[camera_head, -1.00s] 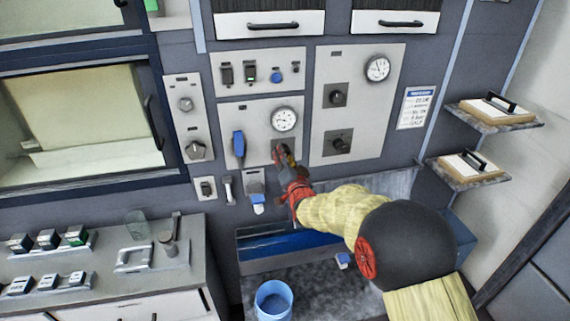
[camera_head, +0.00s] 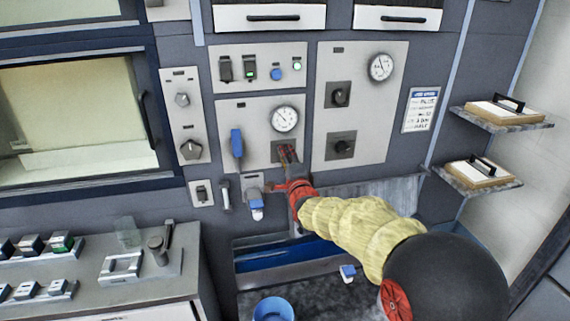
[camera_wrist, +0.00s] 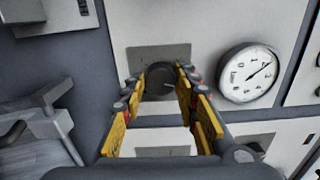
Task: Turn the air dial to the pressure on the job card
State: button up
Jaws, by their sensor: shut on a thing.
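The air dial is a dark round knob (camera_wrist: 160,76) on a grey plate, seen between my fingers in the wrist view. In the head view my fingers mostly cover it. My gripper (camera_head: 287,153) is shut on the dial, a finger on either side; its fingers show yellow pads in the wrist view (camera_wrist: 159,86). A round white gauge (camera_head: 284,119) sits just above the dial in the head view, and at the right in the wrist view (camera_wrist: 249,73). Its needle points up-left in the head view. The job card (camera_head: 422,110) hangs to the right; its writing is too small to read surely.
A blue-handled lever (camera_head: 237,143) is left of the dial. Another panel to the right has two dark knobs (camera_head: 340,94) and a second gauge (camera_head: 381,67). A blue-lined trough (camera_head: 285,255) and blue bucket (camera_head: 272,309) are below. Shelves (camera_head: 500,117) stick out at right.

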jog(key=shift+m+b, duration=0.6)
jog(key=shift+m, duration=0.4)
jog(key=o, duration=1.2)
jog(key=shift+c, duration=0.2)
jog(key=v, duration=1.2)
